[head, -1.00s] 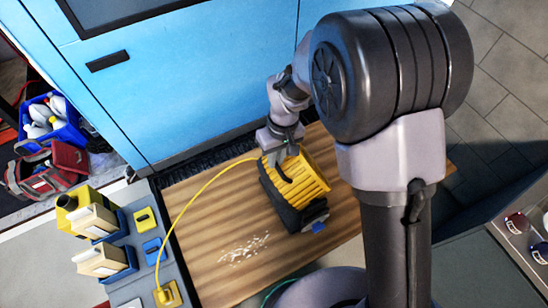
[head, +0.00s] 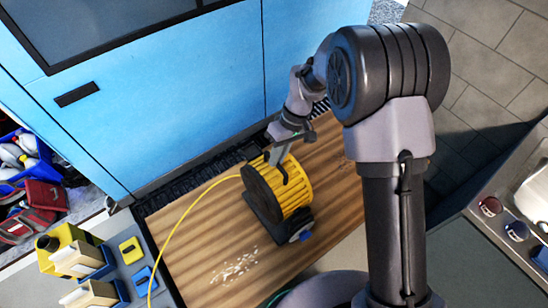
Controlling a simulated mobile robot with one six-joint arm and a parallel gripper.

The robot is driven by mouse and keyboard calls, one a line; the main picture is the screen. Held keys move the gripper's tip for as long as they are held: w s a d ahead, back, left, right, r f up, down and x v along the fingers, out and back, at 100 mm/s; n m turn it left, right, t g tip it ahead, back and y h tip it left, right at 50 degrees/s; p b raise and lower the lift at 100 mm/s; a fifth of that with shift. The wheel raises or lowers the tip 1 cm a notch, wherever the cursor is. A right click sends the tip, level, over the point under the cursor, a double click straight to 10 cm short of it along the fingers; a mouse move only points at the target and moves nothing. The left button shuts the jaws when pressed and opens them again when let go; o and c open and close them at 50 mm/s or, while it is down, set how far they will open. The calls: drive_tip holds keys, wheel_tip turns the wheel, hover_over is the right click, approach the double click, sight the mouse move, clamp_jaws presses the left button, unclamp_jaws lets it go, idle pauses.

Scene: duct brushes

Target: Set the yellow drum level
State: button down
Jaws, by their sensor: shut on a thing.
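The yellow drum (head: 296,189) is ribbed, with a dark round end face on its left, and sits on a black base (head: 268,226) on the wooden board. A yellow cord (head: 190,210) runs from it to the lower left. My gripper (head: 284,174) is at the drum's upper side, shut on it; the fingertips are small and partly merge with dark parts, so the exact contact is unclear. Whether the drum is exactly level is hard to judge from this slanted view. A small blue part (head: 304,237) shows at the base's near right end.
White crumbs (head: 234,268) lie on the wooden board (head: 205,240). A blue cabinet (head: 150,110) stands behind it. On the left, a grey shelf holds a yellow container (head: 62,240) and blue and yellow blocks. Bare board lies left and right of the drum.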

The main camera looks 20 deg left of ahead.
drive_tip(key=shift+d+f, duration=0.15)
drive_tip(key=shift+f, duration=0.05)
drive_tip(key=c, duration=1.5)
unclamp_jaws()
drive_tip(key=shift+w, duration=0.1)
drive_tip(key=shift+o, duration=0.2)
drive_tip(key=p+v, duration=0.3)
drive_tip(key=v, duration=1.4)
drive_tip(key=shift+r+p, duration=0.25)
drive_tip(key=shift+p, duration=0.15)
